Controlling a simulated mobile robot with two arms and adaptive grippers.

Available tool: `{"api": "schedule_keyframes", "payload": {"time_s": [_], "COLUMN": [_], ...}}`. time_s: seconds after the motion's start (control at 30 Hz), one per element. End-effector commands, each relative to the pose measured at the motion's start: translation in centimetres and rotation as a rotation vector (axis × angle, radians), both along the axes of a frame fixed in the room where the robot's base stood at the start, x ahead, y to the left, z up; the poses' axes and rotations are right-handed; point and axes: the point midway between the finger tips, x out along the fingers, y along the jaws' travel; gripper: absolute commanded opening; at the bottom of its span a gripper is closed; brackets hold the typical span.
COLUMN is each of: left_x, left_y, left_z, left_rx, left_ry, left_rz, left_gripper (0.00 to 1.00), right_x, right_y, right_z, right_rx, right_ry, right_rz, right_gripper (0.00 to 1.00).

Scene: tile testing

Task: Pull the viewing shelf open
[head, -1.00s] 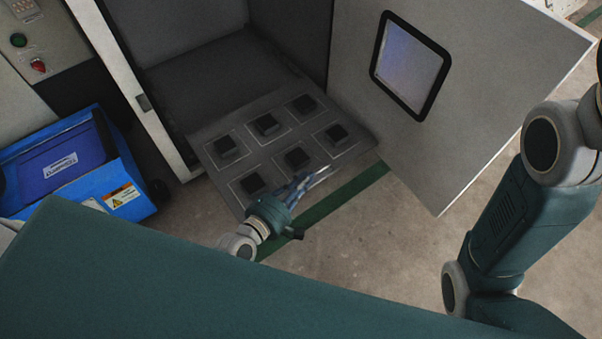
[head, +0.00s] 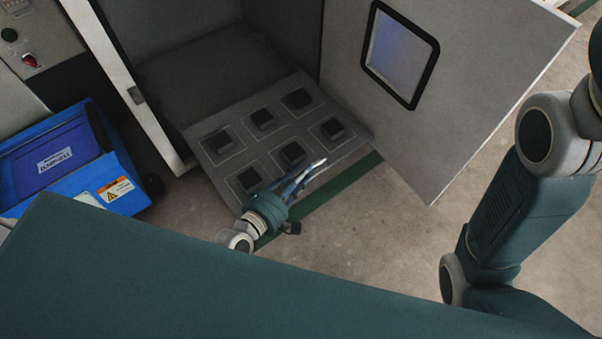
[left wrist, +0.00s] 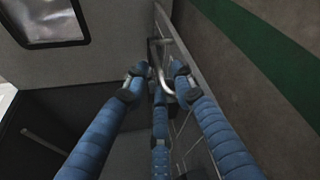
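The viewing shelf (head: 233,172) is a flat grey panel with several dark square blocks in outlined squares. It sticks out from the bottom of the open cabinet. My left gripper (head: 305,175) is at the shelf's near front edge. In the left wrist view, a bright metal handle (left wrist: 167,82) lies between the blue fingertips of my left gripper (left wrist: 160,77). The fingers stand apart around the handle, with a gap at the left finger; contact with the other fingers is unclear. My right gripper is out of view; only my right arm shows.
The cabinet door (head: 460,75) with a dark-framed window stands open at the right. A blue box (head: 130,165) with a warning label is on the floor at the left. A green stripe (head: 335,195) crosses the floor in front of the shelf.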

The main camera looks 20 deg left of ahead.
Motion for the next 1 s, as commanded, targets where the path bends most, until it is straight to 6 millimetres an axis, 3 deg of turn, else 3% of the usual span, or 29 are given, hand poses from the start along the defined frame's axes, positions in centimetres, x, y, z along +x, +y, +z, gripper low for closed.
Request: {"api": "schedule_keyframes", "payload": {"time_s": [0.43,1.0], "left_x": [-6.0,-6.6], "left_y": [2.2,2.4], "left_z": [1.3,1.5], "left_rx": [0.001,0.0], "left_ry": [0.002,0.001], "left_rz": [0.0,-0.001], "left_gripper": [0.26,0.26], "right_x": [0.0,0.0], "right_y": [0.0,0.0], "right_z": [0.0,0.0], "right_rx": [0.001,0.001], "right_ry": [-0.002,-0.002], "right_rz": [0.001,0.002], "right_gripper": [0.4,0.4]}}
